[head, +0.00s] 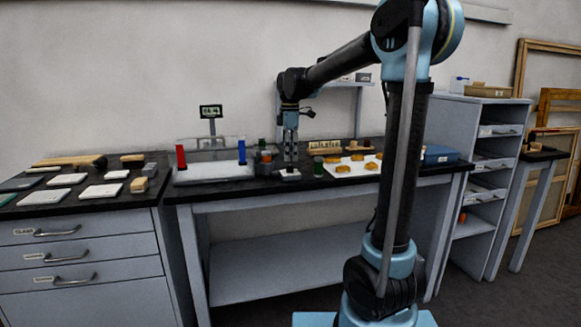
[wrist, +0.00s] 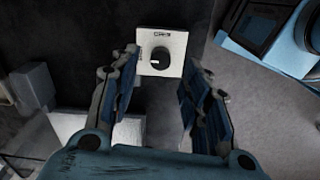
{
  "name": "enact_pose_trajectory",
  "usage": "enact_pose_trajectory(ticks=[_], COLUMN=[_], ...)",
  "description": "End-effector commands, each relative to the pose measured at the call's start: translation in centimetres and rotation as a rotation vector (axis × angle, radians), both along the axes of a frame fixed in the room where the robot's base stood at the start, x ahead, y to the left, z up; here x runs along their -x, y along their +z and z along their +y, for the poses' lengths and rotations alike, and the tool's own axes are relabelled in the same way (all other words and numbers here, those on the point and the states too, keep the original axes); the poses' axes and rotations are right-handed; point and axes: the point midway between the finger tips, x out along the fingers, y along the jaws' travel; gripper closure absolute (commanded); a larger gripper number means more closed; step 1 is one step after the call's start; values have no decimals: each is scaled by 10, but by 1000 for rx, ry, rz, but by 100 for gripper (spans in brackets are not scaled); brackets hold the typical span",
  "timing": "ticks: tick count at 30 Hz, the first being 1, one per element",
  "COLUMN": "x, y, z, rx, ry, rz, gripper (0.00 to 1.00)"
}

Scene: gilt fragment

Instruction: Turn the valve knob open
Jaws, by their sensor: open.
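The valve knob (wrist: 159,59) is a round black knob with a white pointer mark. It sits on a small white square plate (wrist: 176,40) with dark lettering, at the upper middle of the wrist view. The pointer mark points toward the left. In the wrist view my gripper (wrist: 161,66) is open, with one finger at each side of the plate's lower part and nothing held between them. In the head view my gripper (head: 290,165) points straight down over the front of the black-topped bench (head: 236,190). There the knob is too small and covered to make out.
A red cylinder (head: 180,157) and a blue cylinder (head: 242,152) stand at a pale tray left of my gripper. A white board with orange-brown pieces (head: 343,168) and a blue box (head: 440,155) lie to the right. The bench edge is close to the knob plate.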

Motion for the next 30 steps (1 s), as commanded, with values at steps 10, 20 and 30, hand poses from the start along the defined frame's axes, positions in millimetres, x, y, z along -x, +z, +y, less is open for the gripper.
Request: enact_pose_trajectory(ticks=[10, 20, 30], x=[-1, 0, 0], y=[-44, -51, -51], z=[0, 0, 0], rx=[0, 0, 0], ry=[0, 0, 0], rz=[0, 0, -1], gripper=[57, 57, 100])
